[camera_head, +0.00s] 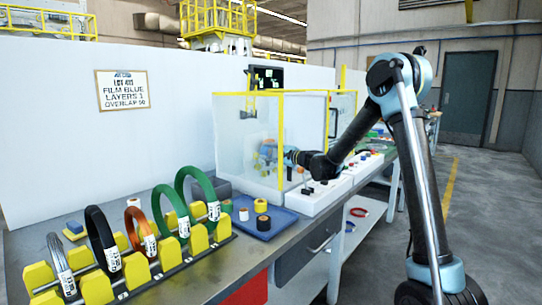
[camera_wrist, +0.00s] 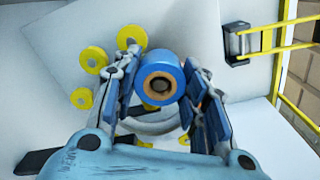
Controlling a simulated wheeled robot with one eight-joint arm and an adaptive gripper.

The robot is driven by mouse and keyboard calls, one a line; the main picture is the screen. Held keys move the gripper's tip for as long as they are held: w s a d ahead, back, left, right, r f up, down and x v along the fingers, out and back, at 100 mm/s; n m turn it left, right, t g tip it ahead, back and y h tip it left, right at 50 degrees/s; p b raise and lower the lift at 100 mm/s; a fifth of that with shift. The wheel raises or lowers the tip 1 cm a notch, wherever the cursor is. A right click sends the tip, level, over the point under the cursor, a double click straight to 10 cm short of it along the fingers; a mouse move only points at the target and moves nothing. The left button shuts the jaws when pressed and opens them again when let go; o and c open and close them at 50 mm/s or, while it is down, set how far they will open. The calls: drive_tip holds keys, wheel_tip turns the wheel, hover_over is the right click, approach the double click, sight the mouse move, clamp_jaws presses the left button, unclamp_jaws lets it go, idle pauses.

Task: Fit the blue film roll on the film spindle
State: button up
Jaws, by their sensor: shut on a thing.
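The blue film roll (camera_wrist: 158,69) sits between the two fingers of my gripper (camera_wrist: 163,78) in the wrist view. Its end face, with a tan core and a dark central hole, is toward the camera. My gripper is shut on the roll. In the head view, my gripper (camera_head: 270,151) is inside the clear-walled, yellow-framed machine enclosure (camera_head: 282,118), seen through the panel and small. I cannot make out the film spindle in either view, nor tell whether it is inside the roll's core.
Yellow rollers (camera_wrist: 131,35) and a pale ring (camera_wrist: 150,126) lie behind the roll in the wrist view. A yellow frame (camera_wrist: 284,40) is at right. A blue tray (camera_head: 279,222) with tape rolls and a rack of coils (camera_head: 102,238) stand on the bench.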

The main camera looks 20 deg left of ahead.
drive_tip(key=shift+w+a, duration=0.1)
drive_tip(key=shift+a, duration=0.25)
drive_tip(key=o, duration=1.2)
drive_tip(key=shift+o, duration=0.2)
drive_tip(key=v, duration=1.2)
drive_tip(key=shift+f, duration=0.1)
